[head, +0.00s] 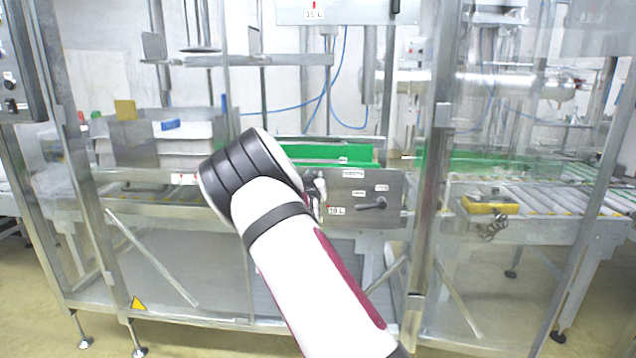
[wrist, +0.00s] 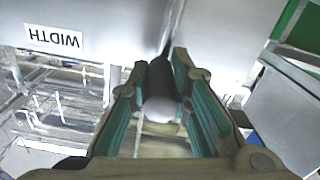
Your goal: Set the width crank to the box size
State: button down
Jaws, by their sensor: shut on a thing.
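In the wrist view my gripper (wrist: 160,88) has its teal-padded fingers on either side of a dark crank handle (wrist: 161,76) with a pale rounded end. It is shut on this handle. An upside-down WIDTH label (wrist: 55,40) is on the grey panel beside it. In the head view my arm covers the left part of the control panel (head: 391,218), and my gripper and the width crank are mostly hidden. A small sign (head: 336,210) on the panel seems to read 10 L. The crank's pointer or scale reading cannot be made out.
Clear guard doors and a metal post (head: 432,190) flank the opening. A roller conveyor (head: 535,192) is at right and a box magazine (head: 160,150) at left.

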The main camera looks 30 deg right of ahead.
jog(key=shift+w+a+r, duration=0.2)
jog(key=shift+w+a, duration=0.05)
jog(key=shift+a, duration=0.05)
jog(key=c, duration=1.4)
grip_release()
jog(key=shift+c, duration=0.2)
jog(key=shift+s+f, duration=0.1)
jog(key=shift+s, duration=0.05)
jog(key=v, duration=1.2)
